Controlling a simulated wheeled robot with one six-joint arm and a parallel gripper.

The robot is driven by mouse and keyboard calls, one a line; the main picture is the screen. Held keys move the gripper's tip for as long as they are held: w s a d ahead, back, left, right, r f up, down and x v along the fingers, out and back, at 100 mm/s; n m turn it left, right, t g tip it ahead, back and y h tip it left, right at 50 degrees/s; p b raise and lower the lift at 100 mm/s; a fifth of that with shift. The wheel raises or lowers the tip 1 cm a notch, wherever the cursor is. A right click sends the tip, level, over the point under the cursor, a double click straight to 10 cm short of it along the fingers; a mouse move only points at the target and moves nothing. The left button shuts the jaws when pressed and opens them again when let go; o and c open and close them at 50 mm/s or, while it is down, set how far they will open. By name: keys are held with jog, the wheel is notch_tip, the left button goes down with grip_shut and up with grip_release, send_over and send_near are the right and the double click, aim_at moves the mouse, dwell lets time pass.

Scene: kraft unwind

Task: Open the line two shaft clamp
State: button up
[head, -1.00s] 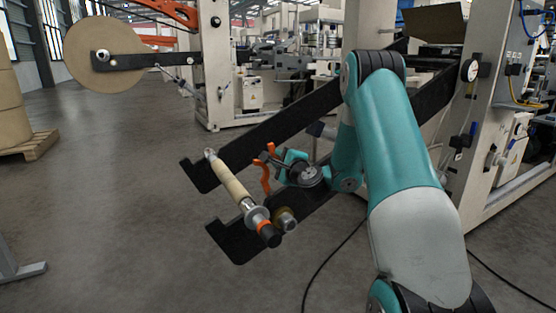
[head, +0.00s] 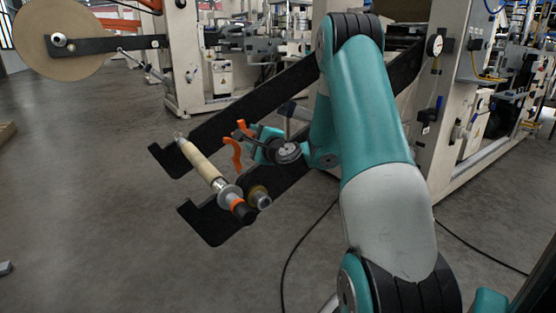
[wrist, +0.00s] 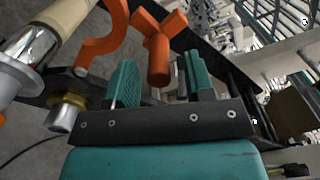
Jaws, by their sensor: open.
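The shaft clamp's orange parts, a curved hook (head: 234,153) and a forked handle (head: 243,128), show by the near black unwind arm in the head view. In the wrist view the orange hook (wrist: 103,35) is at the upper left, and the orange handle (wrist: 158,58) stands between my fingers. My gripper (wrist: 160,82) is open around the handle's lower end; gaps show on both sides, and I cannot tell whether either finger touches. In the head view my gripper (head: 258,138) is small and partly hidden by its wrist. A shaft (head: 207,172) with a pale core spans the two black arms.
A second black arm (head: 220,115) runs behind the shaft. A brass-coloured roller (head: 259,196) sits on the near arm beside the shaft's end. The machine's white frame (head: 455,120) stands at right. A kraft roll (head: 62,38) is at upper left. Open floor (head: 90,230) lies at left.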

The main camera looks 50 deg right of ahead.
jog(key=b+v, duration=1.4)
jog(key=v, duration=0.1)
jog(key=shift+b, duration=0.35)
